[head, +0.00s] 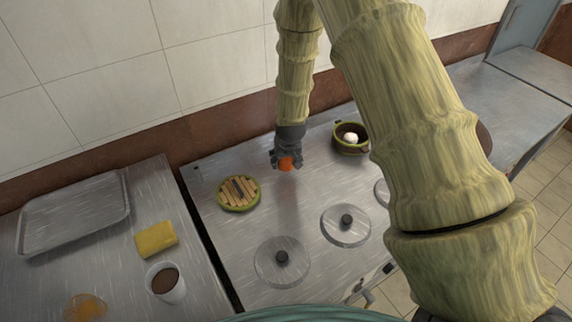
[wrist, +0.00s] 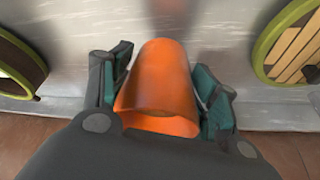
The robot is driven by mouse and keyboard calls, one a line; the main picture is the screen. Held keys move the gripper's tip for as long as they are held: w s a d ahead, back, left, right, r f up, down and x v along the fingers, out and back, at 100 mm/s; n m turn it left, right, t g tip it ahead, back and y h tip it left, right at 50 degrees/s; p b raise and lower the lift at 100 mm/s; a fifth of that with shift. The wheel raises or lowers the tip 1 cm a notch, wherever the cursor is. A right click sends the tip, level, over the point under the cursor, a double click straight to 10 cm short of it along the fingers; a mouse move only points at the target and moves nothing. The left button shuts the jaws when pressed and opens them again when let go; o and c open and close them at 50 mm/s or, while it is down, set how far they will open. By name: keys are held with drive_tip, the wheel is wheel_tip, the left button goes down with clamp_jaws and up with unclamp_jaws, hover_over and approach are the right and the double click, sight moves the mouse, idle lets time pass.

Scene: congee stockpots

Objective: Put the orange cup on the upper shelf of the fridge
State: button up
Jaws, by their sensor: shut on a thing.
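The orange cup (wrist: 163,84) is held between the two fingers of my gripper (wrist: 160,95) in the wrist view, with a finger pressed to each side. In the head view the orange cup (head: 286,163) shows just below my gripper (head: 287,158), over the back part of the metal stove top. How high it is above the metal is hard to tell. The fridge and its upper shelf cannot be made out for certain; a grey-blue cabinet edge (head: 527,22) shows at the top right.
A green pot with slats (head: 238,194) stands left of the cup, and a green pot with a white ball inside (head: 350,138) stands right. Two round lids (head: 283,262) (head: 345,225) lie in front. A tray (head: 73,212), yellow sponge (head: 155,238) and white cup (head: 166,283) are at left.

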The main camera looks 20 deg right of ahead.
sight(286, 165)
drive_tip(key=shift+f+p, duration=0.7)
drive_tip(key=shift+f, duration=1.05)
drive_tip(key=o, duration=1.2)
drive_tip(key=shift+o, duration=0.2)
drive_tip(key=shift+r, duration=0.15)
